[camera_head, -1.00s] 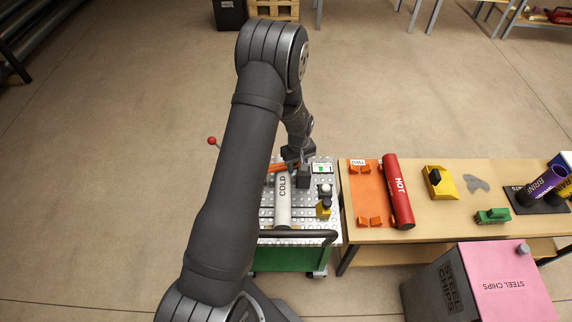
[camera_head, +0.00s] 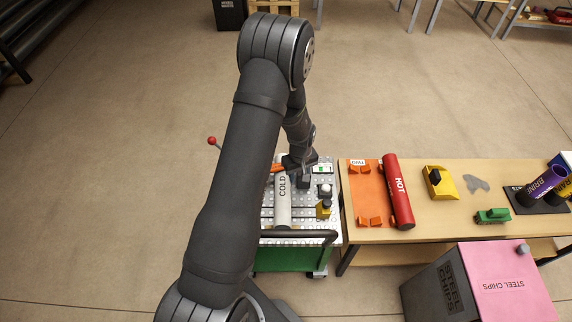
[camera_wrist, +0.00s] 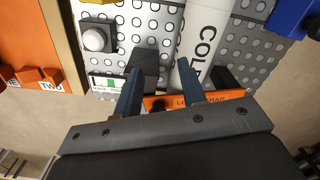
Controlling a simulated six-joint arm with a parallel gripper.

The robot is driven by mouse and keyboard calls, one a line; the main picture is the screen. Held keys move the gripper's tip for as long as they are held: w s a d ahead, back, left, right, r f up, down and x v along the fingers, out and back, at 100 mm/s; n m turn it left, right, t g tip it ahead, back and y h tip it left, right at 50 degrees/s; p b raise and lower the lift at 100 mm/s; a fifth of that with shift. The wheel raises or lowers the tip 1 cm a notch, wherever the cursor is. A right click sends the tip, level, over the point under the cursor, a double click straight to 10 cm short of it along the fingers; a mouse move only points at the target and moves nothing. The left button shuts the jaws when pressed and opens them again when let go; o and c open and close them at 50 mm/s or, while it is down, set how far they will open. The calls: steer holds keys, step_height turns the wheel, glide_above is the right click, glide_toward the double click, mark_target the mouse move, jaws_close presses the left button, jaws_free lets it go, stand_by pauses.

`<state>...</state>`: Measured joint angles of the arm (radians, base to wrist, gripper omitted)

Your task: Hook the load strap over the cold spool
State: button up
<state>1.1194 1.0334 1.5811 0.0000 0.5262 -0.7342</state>
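The cold spool is a white cylinder marked COLD (camera_head: 282,200), lying on a perforated metal cart top; it also shows in the wrist view (camera_wrist: 207,30). The orange load strap (camera_wrist: 215,97), with partly hidden lettering, lies across the spool's far end. Only a short orange piece of the strap (camera_head: 277,168) shows in the head view. My gripper (camera_wrist: 160,68) is open, with two dark fingers apart above the strap's end and beside the spool. A dark block (camera_wrist: 145,62) shows between and beyond the fingers. Contact with the strap cannot be told.
A white-knobbed fixture (camera_head: 325,190) and a yellow fixture (camera_head: 323,209) stand right of the spool. The red HOT cylinder (camera_head: 397,190) lies on the wooden bench beside an orange mat (camera_head: 367,195). A black handle rail (camera_head: 300,238) borders the cart's near side.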

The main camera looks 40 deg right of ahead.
steer(key=shift+s+a, duration=1.1)
steer(key=shift+s, duration=0.2)
steer(key=shift+s, duration=0.1)
steer(key=shift+s+a, duration=1.3)
steer(key=shift+s, duration=0.2)
steer(key=shift+s+a, duration=0.1)
steer(key=shift+s+a, duration=1.2)
steer(key=shift+s, duration=0.25)
steer(key=shift+s, duration=0.1)
steer(key=shift+s+a, duration=1.25)
steer(key=shift+s, duration=0.25)
